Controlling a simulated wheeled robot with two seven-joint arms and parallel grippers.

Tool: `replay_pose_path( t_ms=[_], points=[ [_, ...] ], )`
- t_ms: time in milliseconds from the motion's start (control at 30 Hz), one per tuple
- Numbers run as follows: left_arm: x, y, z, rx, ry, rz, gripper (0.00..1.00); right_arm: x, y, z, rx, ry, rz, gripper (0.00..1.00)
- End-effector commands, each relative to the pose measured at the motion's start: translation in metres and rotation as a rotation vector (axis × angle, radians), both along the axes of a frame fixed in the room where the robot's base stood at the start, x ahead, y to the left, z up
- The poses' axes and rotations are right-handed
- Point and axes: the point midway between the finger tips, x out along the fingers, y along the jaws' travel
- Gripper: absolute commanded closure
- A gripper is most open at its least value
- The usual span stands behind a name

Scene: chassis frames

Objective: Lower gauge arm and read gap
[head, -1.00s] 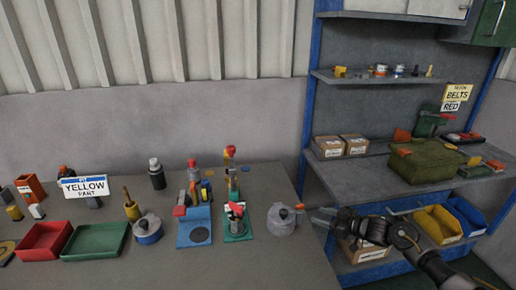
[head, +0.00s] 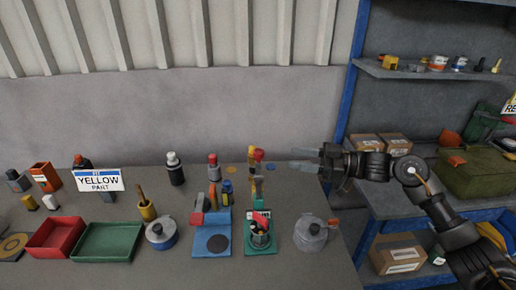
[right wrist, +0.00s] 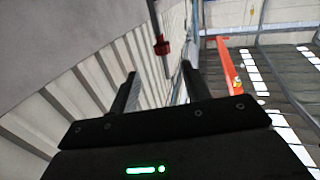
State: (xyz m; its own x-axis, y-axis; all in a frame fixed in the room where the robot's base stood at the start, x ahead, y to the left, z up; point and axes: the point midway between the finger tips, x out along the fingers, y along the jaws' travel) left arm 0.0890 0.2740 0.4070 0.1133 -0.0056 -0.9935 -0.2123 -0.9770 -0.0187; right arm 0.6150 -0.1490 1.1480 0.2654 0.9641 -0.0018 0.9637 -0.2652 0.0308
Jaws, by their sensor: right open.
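Two small bench devices stand side by side; I cannot tell for sure which is the gauge. One has a blue base (head: 212,252) with a dark round pad and a red-tipped part raised at its back left. The other has a green base (head: 260,249) with a dark cup-like part and a red piece on top. My right gripper (head: 293,160) is open and empty, pointing left, above the back right of the bench and apart from both devices. The right wrist view shows its two fingers (right wrist: 158,92) spread with nothing between them. My left gripper is not in view.
A grey lidded pot (head: 310,236) stands right of the green base. Bottles stand behind. A blue-framed shelf (head: 350,100) rises at right.

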Motion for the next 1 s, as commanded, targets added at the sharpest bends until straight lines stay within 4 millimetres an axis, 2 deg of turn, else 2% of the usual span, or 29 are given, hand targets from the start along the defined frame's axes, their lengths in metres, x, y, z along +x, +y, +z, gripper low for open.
replay_pose_path(
  t_ms=[200, 300, 433, 633, 800, 1000],
  points=[
    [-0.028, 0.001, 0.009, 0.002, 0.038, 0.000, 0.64, 0.007, 0.027, 0.003, 0.002, 0.002, 0.014, 0.53],
    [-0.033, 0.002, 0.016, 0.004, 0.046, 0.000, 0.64, 0.011, 0.044, 0.004, 0.002, 0.002, 0.015, 0.53],
    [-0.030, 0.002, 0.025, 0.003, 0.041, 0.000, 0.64, 0.018, 0.068, 0.005, 0.003, 0.001, 0.012, 0.53],
    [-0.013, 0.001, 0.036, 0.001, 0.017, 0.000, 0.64, 0.026, 0.096, 0.003, 0.002, 0.001, 0.009, 0.53],
    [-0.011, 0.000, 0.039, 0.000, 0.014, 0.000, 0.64, 0.029, 0.108, 0.001, 0.000, -0.001, 0.007, 0.53],
    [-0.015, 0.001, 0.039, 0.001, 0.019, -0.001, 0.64, 0.030, 0.110, 0.000, 0.001, -0.001, 0.006, 0.53]
  ],
)
